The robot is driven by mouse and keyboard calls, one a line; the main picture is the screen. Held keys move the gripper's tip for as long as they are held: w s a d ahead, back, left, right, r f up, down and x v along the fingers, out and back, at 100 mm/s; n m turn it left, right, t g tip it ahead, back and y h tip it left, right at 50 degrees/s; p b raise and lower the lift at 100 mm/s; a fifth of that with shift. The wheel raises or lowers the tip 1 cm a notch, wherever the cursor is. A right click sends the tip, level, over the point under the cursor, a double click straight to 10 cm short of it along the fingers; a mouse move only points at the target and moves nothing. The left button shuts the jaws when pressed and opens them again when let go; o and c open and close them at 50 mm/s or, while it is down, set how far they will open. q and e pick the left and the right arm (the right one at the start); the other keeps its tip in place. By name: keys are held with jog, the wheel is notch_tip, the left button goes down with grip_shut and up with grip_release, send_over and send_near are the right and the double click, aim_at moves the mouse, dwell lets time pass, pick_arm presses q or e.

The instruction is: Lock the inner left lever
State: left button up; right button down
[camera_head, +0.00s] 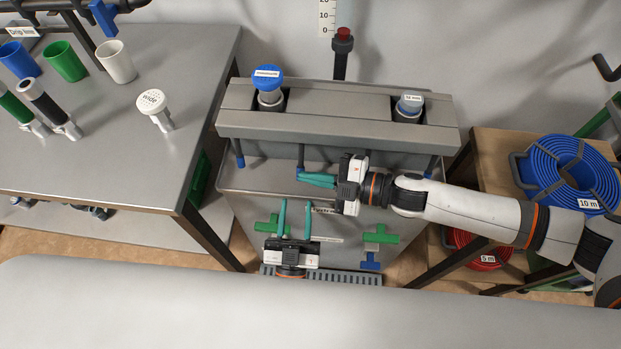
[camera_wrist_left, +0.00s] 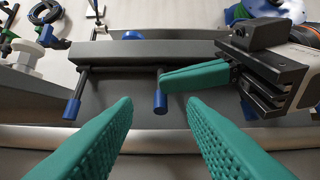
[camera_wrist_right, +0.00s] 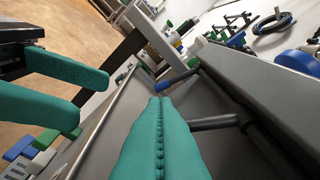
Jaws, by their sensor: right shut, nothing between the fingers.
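The manifold (camera_head: 330,130) is a grey beam with dark levers hanging from its front. The inner left lever (camera_head: 301,155) points down; in the left wrist view its blue tip (camera_wrist_left: 160,102) hangs free. My right gripper (camera_head: 318,180) is shut and empty, its fingers pointing left close by that lever. In the right wrist view the lever's dark bar (camera_wrist_right: 215,122) runs up to the fingers, which hide its end; I cannot tell whether they touch. My left gripper (camera_head: 295,212) is open and empty, lower down, fingers pointing at the manifold.
The outer left lever (camera_head: 239,158) hangs to the left, and another lever (camera_head: 430,164) at the right. Capped fittings, blue (camera_head: 268,78) and grey-blue (camera_head: 410,103), stand in the beam. Green connectors (camera_head: 381,234) lie below. A bench (camera_head: 180,130) stands left, hose coils (camera_head: 568,175) right.

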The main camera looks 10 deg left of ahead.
jog(key=shift+s, duration=0.15)
pick_arm(q)
jog(key=s+a+f+m+g+h, duration=0.1)
jog(key=s+f+g, duration=0.25)
jog(key=f, duration=0.55)
jog(key=s+a+f+m+g+h, duration=0.15)
jog(key=f+g, duration=0.25)
jog(key=f, duration=0.5)
jog(key=s+a+f+m+g+h, duration=0.1)
jog(key=s+a+f+g, duration=0.2)
jog(key=f, duration=0.6)
pick_arm(e)
jog(key=shift+s+a, duration=0.1)
jog(key=shift+f, duration=0.25)
jog(key=shift+f+n+b, duration=0.2)
jog(key=shift+n+b, duration=0.2)
jog(key=shift+w+r, duration=0.1)
jog(key=shift+w, duration=0.15)
pick_arm(q)
jog(key=s+a+f+g+y, duration=0.1)
jog(key=s+a+f+g, duration=0.5)
jog(key=s+f, duration=0.2)
jog(key=s+a+f+n+g+y, duration=0.1)
jog(key=s+a+f+g+y, duration=0.1)
jog(key=s+a+f+g, duration=0.4)
jog(key=s+f, duration=0.1)
jog(key=s, duration=0.4)
jog(key=shift+f, duration=0.4)
jog(key=shift+y, duration=0.25)
